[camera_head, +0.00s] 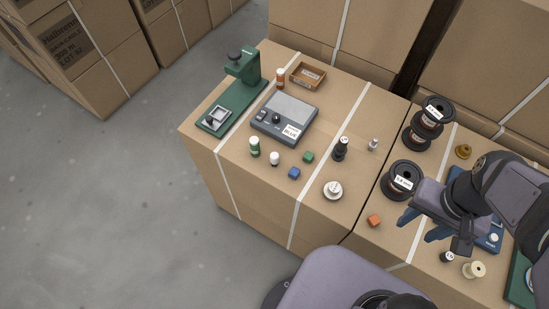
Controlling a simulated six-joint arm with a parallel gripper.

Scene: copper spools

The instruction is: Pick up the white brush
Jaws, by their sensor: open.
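A small round white object (333,190) with a raised middle sits on the cardboard-box top, near its front edge. It may be the white brush, but it is too small to tell, and nothing else is clearly a brush. My gripper (415,230) is at the right, with its blue fingers apart and nothing seen between them. It is right of the white object and lower in the picture, clearly apart from it. The gripper and arm partly cover a blue item (491,239) behind them.
Black spools (403,180) stand left of my arm, with more stacked spools (437,109) behind. An orange cube (374,221) lies near the fingers. A dark bottle (340,149), a blue cube (294,173), a grey scale (285,118) and a green press (238,92) stand farther left.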

